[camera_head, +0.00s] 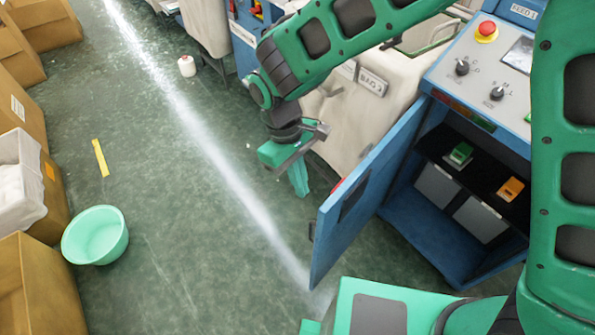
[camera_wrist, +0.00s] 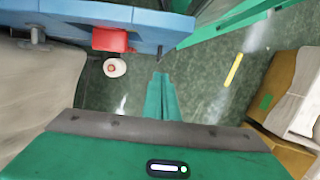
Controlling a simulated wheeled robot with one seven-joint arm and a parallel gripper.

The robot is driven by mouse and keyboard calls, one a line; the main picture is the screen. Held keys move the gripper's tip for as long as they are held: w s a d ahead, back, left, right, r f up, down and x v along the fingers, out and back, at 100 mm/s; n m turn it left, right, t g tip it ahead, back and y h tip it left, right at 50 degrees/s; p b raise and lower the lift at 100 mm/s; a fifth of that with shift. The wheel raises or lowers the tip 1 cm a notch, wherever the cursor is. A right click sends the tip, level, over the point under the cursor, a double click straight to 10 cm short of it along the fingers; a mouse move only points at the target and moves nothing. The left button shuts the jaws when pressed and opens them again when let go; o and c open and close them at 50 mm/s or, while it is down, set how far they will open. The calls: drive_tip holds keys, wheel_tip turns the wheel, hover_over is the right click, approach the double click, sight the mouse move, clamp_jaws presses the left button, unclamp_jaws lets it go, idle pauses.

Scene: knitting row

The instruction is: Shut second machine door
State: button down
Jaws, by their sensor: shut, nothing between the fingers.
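The blue machine door (camera_head: 365,195) stands wide open, its free edge reaching out over the green floor. It is hinged on the blue cabinet (camera_head: 425,240) at the right, whose inside is exposed. A dark panel is set in the door, and a red part shows at its far side. My gripper (camera_head: 300,183) is shut and empty, pointing down on the outer side of the door, left of it and apart from it. The shut fingers (camera_wrist: 163,95) show in the wrist view over floor. A blue panel (camera_wrist: 75,15) with a red block is above them there; I cannot tell whether it is this door.
A control panel with a red stop button (camera_head: 486,31) tops the cabinet. A pale machine cover (camera_head: 355,115) stands behind my gripper. A mint basin (camera_head: 95,236), a yellow strip (camera_head: 100,158) and cardboard boxes (camera_head: 35,290) are at left. A white spool (camera_head: 187,66) lies farther back. The middle aisle is clear.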

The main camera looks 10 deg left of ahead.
drive_tip(key=d+f, duration=0.1)
drive_tip(key=s+d+f, duration=0.1)
drive_tip(key=d+f, duration=0.1)
drive_tip(key=f, duration=0.1)
drive_tip(key=shift+s+d+f, duration=0.1)
drive_tip(key=shift+s+d, duration=0.1)
drive_tip(key=shift+s, duration=0.15)
drive_tip(key=shift+s+d, duration=0.3)
drive_tip(key=shift+d, duration=0.25)
